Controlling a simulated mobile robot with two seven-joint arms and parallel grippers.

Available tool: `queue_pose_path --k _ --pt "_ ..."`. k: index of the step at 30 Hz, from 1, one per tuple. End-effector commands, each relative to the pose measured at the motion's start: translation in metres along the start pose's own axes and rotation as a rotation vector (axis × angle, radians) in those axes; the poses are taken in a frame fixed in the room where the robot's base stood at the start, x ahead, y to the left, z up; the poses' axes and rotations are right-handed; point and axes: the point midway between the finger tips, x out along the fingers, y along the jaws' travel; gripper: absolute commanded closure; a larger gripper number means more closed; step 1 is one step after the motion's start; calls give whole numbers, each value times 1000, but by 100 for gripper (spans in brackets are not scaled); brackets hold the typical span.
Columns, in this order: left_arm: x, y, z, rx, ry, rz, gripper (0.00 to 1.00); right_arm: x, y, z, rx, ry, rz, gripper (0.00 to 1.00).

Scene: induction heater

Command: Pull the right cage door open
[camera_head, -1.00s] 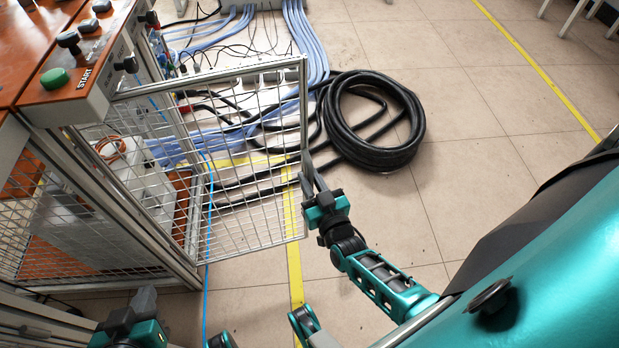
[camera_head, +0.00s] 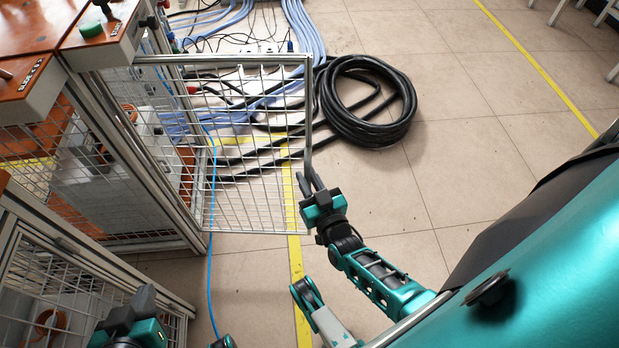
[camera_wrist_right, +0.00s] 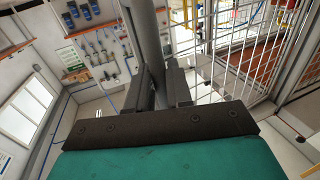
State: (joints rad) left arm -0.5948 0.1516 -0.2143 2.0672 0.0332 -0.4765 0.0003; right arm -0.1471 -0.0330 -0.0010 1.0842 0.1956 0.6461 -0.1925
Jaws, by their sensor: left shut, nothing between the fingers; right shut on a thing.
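The right cage door (camera_head: 262,157), a silver frame with wire mesh, stands swung out from the orange-topped cabinet over the floor. My right gripper (camera_head: 311,178) is shut on the upright bar at the door's free edge. In the right wrist view its fingers (camera_wrist_right: 163,85) lie on both sides of the grey bar (camera_wrist_right: 147,38), with the mesh to the right. My left gripper (camera_head: 145,299) is shut and empty at the lower left, apart from the held door, near another mesh panel. Its fingertips are seen only from above.
A black cable coil (camera_head: 367,100) lies on the floor beyond the door. A thin blue cable (camera_head: 211,265) runs along the floor near the hinge side. Another mesh panel (camera_head: 75,285) stands at lower left. Tiled floor to the right (camera_head: 470,150) is clear.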

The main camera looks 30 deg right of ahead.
Motion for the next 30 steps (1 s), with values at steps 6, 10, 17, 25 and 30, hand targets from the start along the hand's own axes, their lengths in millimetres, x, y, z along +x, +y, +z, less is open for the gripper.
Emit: queue_pose_path --k 6,10,17,25,30 --pt "0 0 0 0 1 0 100 2 -9 -2 -1 2 -13 100" --pt "0 0 -1 0 1 0 100 3 -9 -2 0 3 -13 100" --pt "0 0 -2 1 3 0 100 3 -10 -2 0 3 -13 100" --pt "1 0 -3 1 5 0 100 3 -9 -2 2 3 -11 63" --pt "1 0 -3 1 6 0 100 2 -7 -2 1 4 -9 62"
